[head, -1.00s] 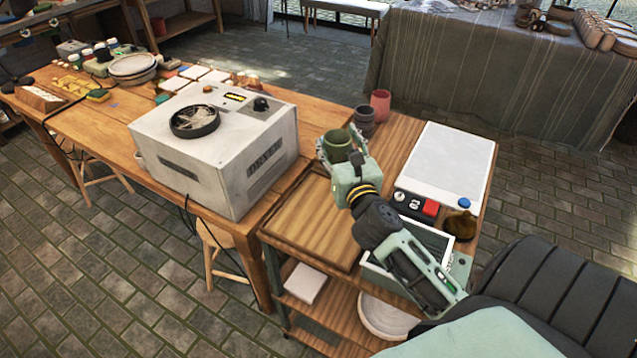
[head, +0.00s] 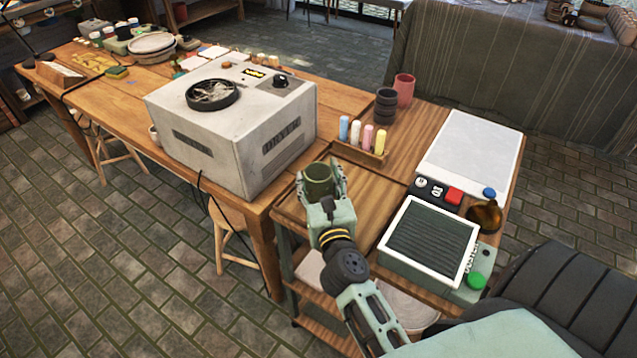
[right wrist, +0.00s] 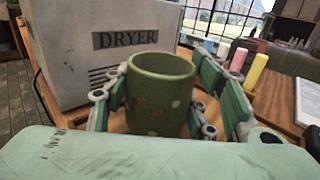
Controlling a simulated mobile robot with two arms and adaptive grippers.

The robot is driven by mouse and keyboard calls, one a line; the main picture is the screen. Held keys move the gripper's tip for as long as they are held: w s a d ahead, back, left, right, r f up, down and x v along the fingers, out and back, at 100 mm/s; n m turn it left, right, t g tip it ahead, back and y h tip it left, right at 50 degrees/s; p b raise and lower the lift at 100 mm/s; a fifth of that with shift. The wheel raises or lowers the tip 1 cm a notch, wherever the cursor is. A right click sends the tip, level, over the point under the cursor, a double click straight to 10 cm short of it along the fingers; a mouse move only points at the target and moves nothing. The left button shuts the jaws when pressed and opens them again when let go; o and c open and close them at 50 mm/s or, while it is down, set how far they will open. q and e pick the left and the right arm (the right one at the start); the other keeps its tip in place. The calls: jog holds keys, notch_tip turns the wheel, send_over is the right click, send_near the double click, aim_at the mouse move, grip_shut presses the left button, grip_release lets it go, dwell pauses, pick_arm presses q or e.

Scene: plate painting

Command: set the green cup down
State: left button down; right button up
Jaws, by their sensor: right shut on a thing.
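The green cup (head: 318,181) is upright between the fingers of my right gripper (head: 322,185), over the left part of the wooden cart top (head: 372,200). In the right wrist view the cup (right wrist: 160,95) shows pale and brown spots, and the right gripper (right wrist: 158,105) is shut on its sides. The cup's base is hidden behind my gripper, so I cannot tell whether it touches the wood. My left gripper is not in view.
The white dryer (head: 232,130) stands close on the left. A ribbed panel device (head: 428,240) and a white board (head: 470,150) lie to the right. Bare wood lies between.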

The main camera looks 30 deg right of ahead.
jog(key=shift+r, duration=0.2)
jog(key=shift+f, duration=0.1)
jog(key=shift+f, duration=0.15)
jog(key=o, duration=1.4)
jog(key=shift+o, duration=0.2)
jog(key=shift+r, duration=0.2)
